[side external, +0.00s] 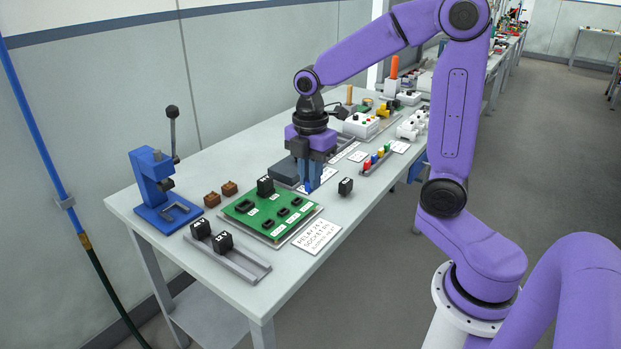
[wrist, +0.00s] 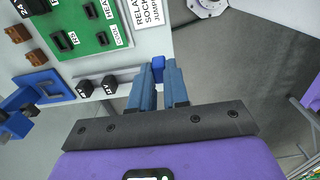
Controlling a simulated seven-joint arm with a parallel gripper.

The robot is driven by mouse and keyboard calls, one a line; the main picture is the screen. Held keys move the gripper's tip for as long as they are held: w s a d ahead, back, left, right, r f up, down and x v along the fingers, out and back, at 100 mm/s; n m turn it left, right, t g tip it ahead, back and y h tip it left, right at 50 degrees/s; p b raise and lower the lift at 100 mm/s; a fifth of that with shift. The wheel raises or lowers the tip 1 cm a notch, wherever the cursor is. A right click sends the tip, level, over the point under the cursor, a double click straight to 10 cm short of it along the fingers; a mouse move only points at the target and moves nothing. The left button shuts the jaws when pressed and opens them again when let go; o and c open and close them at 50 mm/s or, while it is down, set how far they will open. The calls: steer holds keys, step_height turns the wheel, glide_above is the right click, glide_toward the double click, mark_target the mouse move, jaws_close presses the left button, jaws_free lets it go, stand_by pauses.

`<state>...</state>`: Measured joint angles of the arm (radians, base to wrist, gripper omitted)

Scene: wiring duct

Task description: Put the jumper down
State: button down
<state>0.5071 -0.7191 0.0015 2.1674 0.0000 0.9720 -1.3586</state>
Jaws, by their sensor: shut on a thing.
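My gripper (side external: 308,184) points down over the middle of the bench, beside the green relay board (side external: 243,207). It is shut on a small bright blue jumper (wrist: 158,63), which shows between the fingertips in the wrist view. In the side view the blue jumper (side external: 308,187) is low, close to the bench top; I cannot tell whether it touches. The green board (wrist: 66,20) also shows in the wrist view. A rail of coloured pieces (side external: 376,160), red, yellow, green and blue, lies to the right of my gripper.
A black relay (side external: 345,187) stands on the bench right of my gripper. A grey box (side external: 284,173) is close on the left. A grey rail (side external: 228,258) with black blocks, brown blocks (side external: 229,188) and a blue press (side external: 160,190) are farther left. A printed card (side external: 316,236) lies in front.

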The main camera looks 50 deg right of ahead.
steer(key=shift+r, duration=0.35)
steer(key=shift+d, duration=0.1)
steer(key=shift+w+d+f, duration=0.15)
steer(key=shift+d, duration=0.2)
steer(key=s+d+f+m, duration=0.1)
steer(key=d+f+m, duration=0.3)
steer(key=d, duration=0.8)
steer(key=s+d+f+m, duration=0.15)
steer(key=d+m, duration=0.35)
steer(key=d, duration=0.6)
steer(key=w+d+f, duration=0.2)
steer(key=w+f, duration=0.1)
steer(key=w+d+f, duration=0.3)
steer(key=w, duration=0.1)
steer(key=w+d+f, duration=0.2)
steer(key=w+f, duration=0.1)
steer(key=shift+w+d, duration=0.25)
steer(key=shift+d, duration=0.1)
steer(key=shift+w+d+f, duration=0.35)
steer(key=shift+w+f, duration=0.15)
steer(key=shift+f, duration=1.7)
